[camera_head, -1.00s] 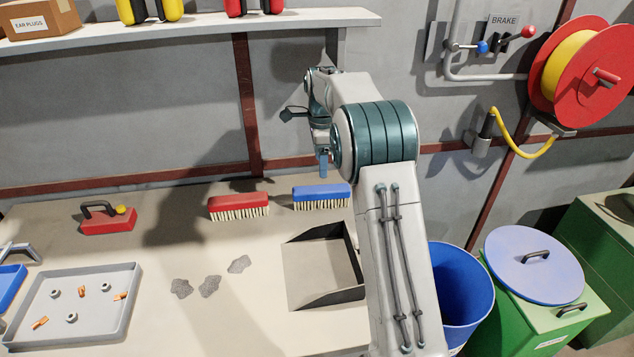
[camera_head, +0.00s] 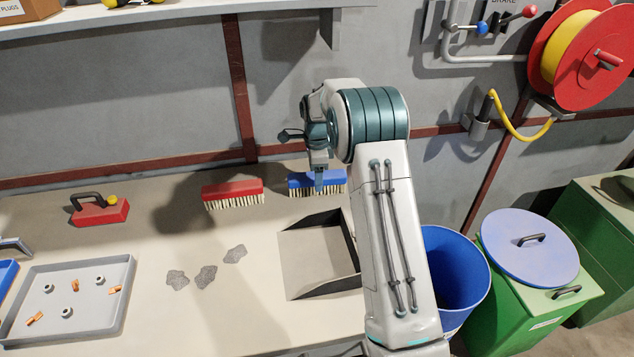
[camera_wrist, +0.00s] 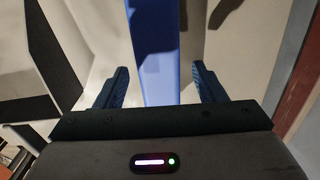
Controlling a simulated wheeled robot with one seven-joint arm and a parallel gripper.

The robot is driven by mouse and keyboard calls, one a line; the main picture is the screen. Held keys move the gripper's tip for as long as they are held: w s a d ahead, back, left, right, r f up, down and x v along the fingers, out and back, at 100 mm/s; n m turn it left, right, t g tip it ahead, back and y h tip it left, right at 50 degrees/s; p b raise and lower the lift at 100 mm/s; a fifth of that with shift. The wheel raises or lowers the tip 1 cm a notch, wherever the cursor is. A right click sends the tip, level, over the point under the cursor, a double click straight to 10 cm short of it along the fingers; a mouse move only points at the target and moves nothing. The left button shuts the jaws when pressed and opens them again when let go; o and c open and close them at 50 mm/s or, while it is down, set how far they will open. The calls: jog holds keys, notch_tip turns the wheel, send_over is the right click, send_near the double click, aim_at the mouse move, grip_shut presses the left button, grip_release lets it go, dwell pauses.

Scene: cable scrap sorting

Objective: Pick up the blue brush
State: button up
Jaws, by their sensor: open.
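The blue brush (camera_head: 303,182) stands bristles-down at the back of the workbench, right of the red brush. My gripper (camera_head: 319,186) is directly in front of and over it in the head view, hiding part of its body. In the wrist view the blue brush (camera_wrist: 158,60) runs lengthwise between the two fingers of my gripper (camera_wrist: 160,88). The fingers are open, with a gap on each side of the brush. Its bristles are hidden in the wrist view.
The red brush (camera_head: 233,190) stands close by on the left. A dustpan (camera_head: 318,262) lies in front of the blue brush. Grey scrap pieces (camera_head: 206,277) and a grey tray (camera_head: 128,300) are further left. A blue bin (camera_head: 455,270) stands right of the bench.

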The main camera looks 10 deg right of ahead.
jog(key=shift+f, duration=1.25)
jog(key=c, duration=1.2)
jog(key=shift+o, duration=0.2)
jog(key=shift+r, duration=0.45)
jog(key=r, duration=0.3)
jog(key=shift+w+d+r, duration=0.1)
jog(key=shift+d+r, duration=0.15)
jog(key=shift+r, duration=0.05)
jog(key=w+d+r, duration=0.1)
jog(key=d+r, duration=0.1)
jog(key=d, duration=0.1)
jog(key=w+d+r, duration=0.1)
jog(key=d+r, duration=0.1)
jog(key=d, duration=0.2)
jog(key=w+d+r, duration=0.1)
jog(key=d+r, duration=0.1)
jog(key=d, duration=0.1)
jog(key=shift+w+d+r, duration=0.25)
jog(key=shift+d+r, duration=0.05)
